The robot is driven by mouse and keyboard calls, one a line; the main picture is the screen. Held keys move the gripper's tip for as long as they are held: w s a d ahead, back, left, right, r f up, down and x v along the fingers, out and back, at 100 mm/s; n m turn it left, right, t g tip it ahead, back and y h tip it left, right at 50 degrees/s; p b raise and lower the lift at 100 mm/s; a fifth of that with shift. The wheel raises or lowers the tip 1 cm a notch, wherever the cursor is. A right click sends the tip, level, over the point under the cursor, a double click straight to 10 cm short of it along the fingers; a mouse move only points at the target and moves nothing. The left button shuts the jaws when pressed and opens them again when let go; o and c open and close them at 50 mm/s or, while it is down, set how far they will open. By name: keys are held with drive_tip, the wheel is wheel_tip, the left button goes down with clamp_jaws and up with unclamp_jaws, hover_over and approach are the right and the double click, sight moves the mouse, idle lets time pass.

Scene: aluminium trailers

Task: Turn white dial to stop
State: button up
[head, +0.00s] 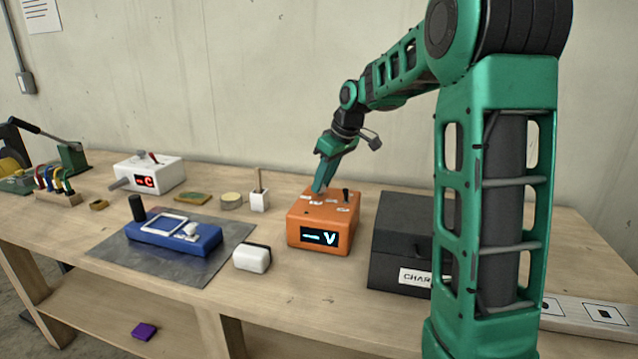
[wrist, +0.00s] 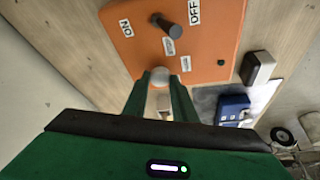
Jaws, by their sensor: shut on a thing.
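An orange box (head: 300,232) with a dark display reading "-- V" stands on the bench. It also shows in the wrist view (wrist: 215,40). My gripper (head: 319,189) points down at the top of this box. In the wrist view, my gripper (wrist: 159,82) has its two green fingers shut on the white dial (wrist: 159,77), whose rounded top shows between the fingertips. The fingers hide the dial's sides and any pointer mark. In the head view the dial is hidden behind the fingers. Small white labels lie on the box top near the dial; their words are too small to read.
A black lever (wrist: 174,27) stands on the same box between ON and OFF labels. A black-topped white block (head: 252,259) and a blue device (head: 175,236) on a metal sheet are to the left. A dark box (head: 398,240) stands close on the right.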

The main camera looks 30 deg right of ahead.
drive_tip(key=shift+w, duration=0.1)
drive_tip(key=o, duration=1)
drive_tip(key=shift+r, duration=0.15)
drive_tip(key=v, duration=1)
drive_tip(key=shift+r, duration=0.15)
